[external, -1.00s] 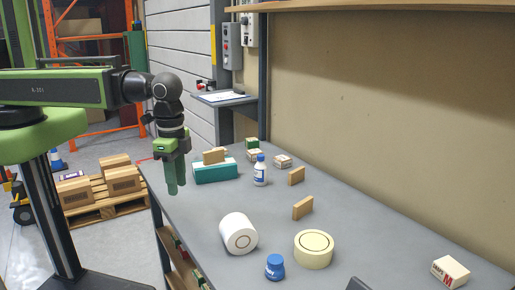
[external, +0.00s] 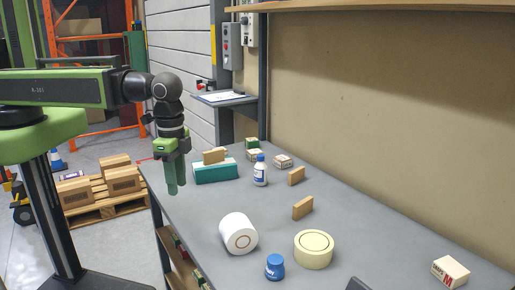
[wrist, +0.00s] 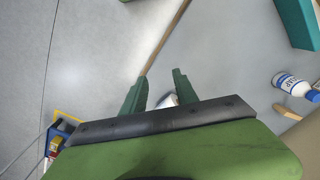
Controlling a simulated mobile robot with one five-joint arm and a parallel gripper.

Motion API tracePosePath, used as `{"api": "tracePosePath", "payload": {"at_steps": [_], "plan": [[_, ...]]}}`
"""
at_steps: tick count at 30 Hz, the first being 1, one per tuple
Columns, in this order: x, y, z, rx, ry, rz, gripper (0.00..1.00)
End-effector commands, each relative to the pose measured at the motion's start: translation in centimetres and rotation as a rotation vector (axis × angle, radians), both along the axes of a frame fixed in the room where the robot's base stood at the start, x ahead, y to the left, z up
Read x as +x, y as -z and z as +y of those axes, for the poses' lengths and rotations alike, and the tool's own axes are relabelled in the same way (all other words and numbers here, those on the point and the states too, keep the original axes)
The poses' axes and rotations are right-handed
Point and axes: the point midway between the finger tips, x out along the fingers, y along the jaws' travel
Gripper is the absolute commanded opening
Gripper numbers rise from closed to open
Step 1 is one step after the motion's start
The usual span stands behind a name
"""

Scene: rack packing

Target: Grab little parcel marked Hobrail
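No name Hobrail is readable in either view, so I cannot tell which parcel bears it. A small white box with dark and red print (external: 450,271) sits alone at the table's near right corner. Other small printed boxes stand towards the far end: a green and white one (external: 252,144), a pale one (external: 255,155) and another pale one (external: 283,160). My gripper (external: 176,190) points down at the table's left edge, left of the teal box. In the wrist view my gripper (wrist: 160,83) has its fingers apart, with no parcel between them.
A teal box (external: 216,173) has a tan block (external: 214,156) at it. A white bottle (external: 260,171), white roll (external: 238,233), cream tape roll (external: 313,249), blue-capped bottle (external: 275,267) and tan blocks (external: 296,176) (external: 302,208) stand on the grey table (external: 370,225). A wall borders its right side.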

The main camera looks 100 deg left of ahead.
Motion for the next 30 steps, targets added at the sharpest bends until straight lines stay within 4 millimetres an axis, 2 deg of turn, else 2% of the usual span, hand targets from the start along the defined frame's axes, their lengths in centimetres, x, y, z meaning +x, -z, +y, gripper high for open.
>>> {"api": "tracePosePath", "payload": {"at_steps": [15, 24, 30], "plan": [[0.00, 0.00, 0.00, 0.000, 0.000, 0.000, 0.37], [0.00, 0.00, 0.00, 0.000, 0.000, 0.000, 0.76], [0.00, 0.00, 0.00, 0.000, 0.000, 0.000, 0.78]]}}
